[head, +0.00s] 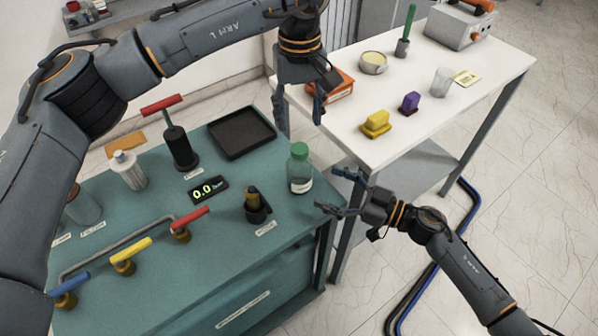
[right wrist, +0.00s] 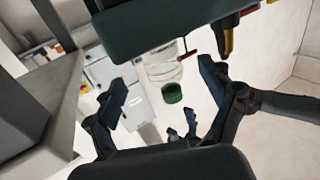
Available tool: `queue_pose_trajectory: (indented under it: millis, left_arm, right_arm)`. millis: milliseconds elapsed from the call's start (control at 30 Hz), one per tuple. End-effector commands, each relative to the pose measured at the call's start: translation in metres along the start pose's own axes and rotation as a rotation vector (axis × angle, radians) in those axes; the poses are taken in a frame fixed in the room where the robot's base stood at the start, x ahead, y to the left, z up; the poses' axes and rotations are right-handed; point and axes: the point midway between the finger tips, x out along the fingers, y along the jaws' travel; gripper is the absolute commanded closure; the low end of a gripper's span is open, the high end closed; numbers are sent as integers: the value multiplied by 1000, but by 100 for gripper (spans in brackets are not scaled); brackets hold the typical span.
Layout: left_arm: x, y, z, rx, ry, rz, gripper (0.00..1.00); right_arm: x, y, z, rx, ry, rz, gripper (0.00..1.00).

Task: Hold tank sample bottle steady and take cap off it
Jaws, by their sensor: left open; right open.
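The tank sample bottle (head: 300,172) is clear with a white label and stands upright near the right edge of the green bench. Its green cap (head: 299,150) is on it. In the right wrist view the bottle (right wrist: 162,66) and cap (right wrist: 172,93) appear upside down, beyond my fingers. My left gripper (head: 301,112) is open and empty, pointing down above the bottle and slightly behind it. My right gripper (head: 334,191) is open, just right of the bottle with its fingers towards it. Neither gripper appears to touch the bottle.
The green bench (head: 225,262) holds a black tray (head: 241,132), a pressure display (head: 208,190), a dark fitting (head: 256,205) and several coloured valve handles. A white table (head: 425,125) stands at the right with yellow and purple blocks. A blue hose (head: 428,272) lies on the floor.

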Motion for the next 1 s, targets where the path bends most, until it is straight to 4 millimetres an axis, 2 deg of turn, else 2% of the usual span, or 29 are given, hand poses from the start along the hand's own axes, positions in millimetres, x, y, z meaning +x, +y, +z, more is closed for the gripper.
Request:
queue_pose_trajectory:
  millis: [33,200,400,600,833,867,1000]
  left_arm:
    - [0,0,0,0,0,1,48]
    - [0,0,0,0,-1,1,48]
    - [0,0,0,0,-1,2,48]
    - [0,0,0,0,-1,2,48]
    - [0,0,0,0,-1,2,48]
    - [0,0,0,0,-1,2,48]
    - [0,1,0,0,-1,2,48]
  right_arm:
    - [12,0,-1,0,3,1,18]
    - [44,0,-1,1,3,1,18]
    - [70,1,0,0,1,2,18]
    - [80,0,0,0,0,1,18]
    - [80,0,0,0,-1,2,18]
    - [80,0,0,0,-1,2,20]
    - [80,0,0,0,-1,2,48]
